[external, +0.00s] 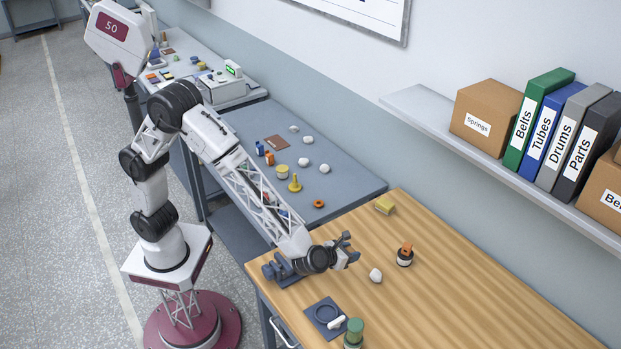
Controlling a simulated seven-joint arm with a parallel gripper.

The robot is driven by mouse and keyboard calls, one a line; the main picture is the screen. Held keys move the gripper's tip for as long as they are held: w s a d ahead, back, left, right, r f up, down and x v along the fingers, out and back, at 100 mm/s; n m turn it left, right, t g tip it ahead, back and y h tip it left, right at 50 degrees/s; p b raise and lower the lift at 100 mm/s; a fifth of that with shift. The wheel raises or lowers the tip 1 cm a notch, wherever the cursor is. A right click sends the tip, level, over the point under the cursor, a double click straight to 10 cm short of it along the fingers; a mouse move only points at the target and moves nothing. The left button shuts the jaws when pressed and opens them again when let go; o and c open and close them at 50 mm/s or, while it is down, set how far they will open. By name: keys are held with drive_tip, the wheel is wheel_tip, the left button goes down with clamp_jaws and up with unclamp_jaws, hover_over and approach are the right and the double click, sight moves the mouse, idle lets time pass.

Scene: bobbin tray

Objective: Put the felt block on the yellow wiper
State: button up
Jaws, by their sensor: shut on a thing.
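My gripper (350,249) is low over the left part of the wooden table, its dark fingers pointing right. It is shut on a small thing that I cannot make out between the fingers. A small yellow block-like thing (384,205), which looks like the yellow wiper, lies near the table's far edge, beyond my gripper and apart from it. I cannot pick out the felt block for certain.
A white rounded lump (375,276) and a dark round piece with an orange top (405,256) stand right of my gripper. A dark blue tray (315,305), a white piece (337,322) and a green bobbin (354,331) are nearer. The table's right side is clear.

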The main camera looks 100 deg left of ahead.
drive_tip(key=s+a+n+g+y, duration=0.3)
drive_tip(key=a+n+g, duration=0.1)
drive_tip(key=a, duration=3)
drive_tip(key=shift+s+f+n+g, duration=0.2)
drive_tip(key=shift+f+n+g, duration=0.1)
drive_tip(key=shift+w, duration=0.15)
hover_over(386, 203)
drive_tip(key=shift+a+f, duration=0.1)
drive_tip(key=shift+f, duration=0.7)
drive_tip(key=shift+f, duration=1.7)
drive_tip(key=shift+f, duration=0.2)
drive_tip(key=o, duration=0.9)
